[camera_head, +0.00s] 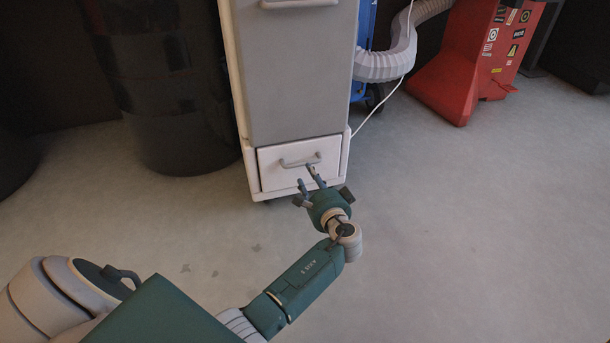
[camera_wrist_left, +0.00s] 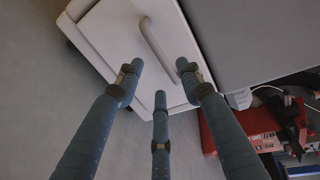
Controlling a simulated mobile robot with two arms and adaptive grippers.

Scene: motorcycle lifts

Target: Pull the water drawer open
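The water drawer (camera_head: 292,170) is the white front at the bottom of a tall grey and white cabinet. It looks shut, flush with the frame. Its curved grey handle (camera_head: 300,161) runs across the upper part of the front. My left gripper (camera_head: 309,183) is in front of the drawer, with its fingers pointing at the handle. In the left wrist view the three fingers are spread apart and empty, and the handle (camera_wrist_left: 157,45) lies just beyond the tips, not between them as far as I can tell. My right gripper is in neither view.
The cabinet's grey upper panel (camera_head: 297,75) rises above the drawer. A dark barrel (camera_head: 165,90) stands close on the left. A ribbed hose (camera_head: 385,62), white cable and red machine (camera_head: 462,65) are on the right. The floor in front is clear.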

